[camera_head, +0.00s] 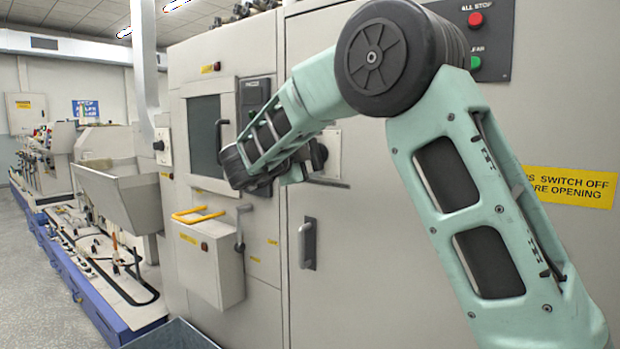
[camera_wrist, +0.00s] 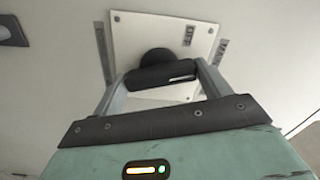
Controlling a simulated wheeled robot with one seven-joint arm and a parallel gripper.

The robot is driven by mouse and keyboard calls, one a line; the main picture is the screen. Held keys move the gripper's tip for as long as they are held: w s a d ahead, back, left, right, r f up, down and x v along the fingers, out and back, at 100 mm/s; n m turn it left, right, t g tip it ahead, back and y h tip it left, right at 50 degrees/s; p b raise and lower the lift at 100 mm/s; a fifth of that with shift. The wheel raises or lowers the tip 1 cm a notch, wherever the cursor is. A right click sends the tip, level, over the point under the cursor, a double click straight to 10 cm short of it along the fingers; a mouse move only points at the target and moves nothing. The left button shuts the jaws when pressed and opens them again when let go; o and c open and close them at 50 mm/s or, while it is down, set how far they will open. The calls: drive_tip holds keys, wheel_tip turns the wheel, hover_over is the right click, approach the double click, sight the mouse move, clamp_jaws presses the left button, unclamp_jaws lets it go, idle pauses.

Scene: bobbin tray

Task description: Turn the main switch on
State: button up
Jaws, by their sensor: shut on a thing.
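The main switch is a black rotary knob with a bar handle (camera_wrist: 158,57) on a pale plate (camera_wrist: 200,35), which bears an OFF label. A light mark shows on the bar. My gripper (camera_wrist: 162,80) has its two fingers at either end of the bar, shut on it. In the head view, the black knob (camera_head: 319,155) sits on its plate (camera_head: 333,148) on the cabinet door, just right of my gripper (camera_head: 300,172). My forearm hides part of the plate and its surroundings there.
A yellow warning label (camera_head: 568,186) and a panel with a red button (camera_head: 476,19) and green button are at the right. A door handle (camera_head: 307,243) lies below the switch.

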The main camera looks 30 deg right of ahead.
drive_tip(key=m+b, duration=0.4)
drive_tip(key=b, duration=0.1)
drive_tip(key=shift+f, duration=0.15)
idle(0.4)
drive_tip(key=o, duration=1)
drive_tip(key=b+v, duration=0.1)
drive_tip(key=v, duration=1.6)
drive_tip(key=shift+s+a+b, duration=0.1)
drive_tip(key=shift+a+b, duration=0.05)
drive_tip(key=shift+b, duration=0.2)
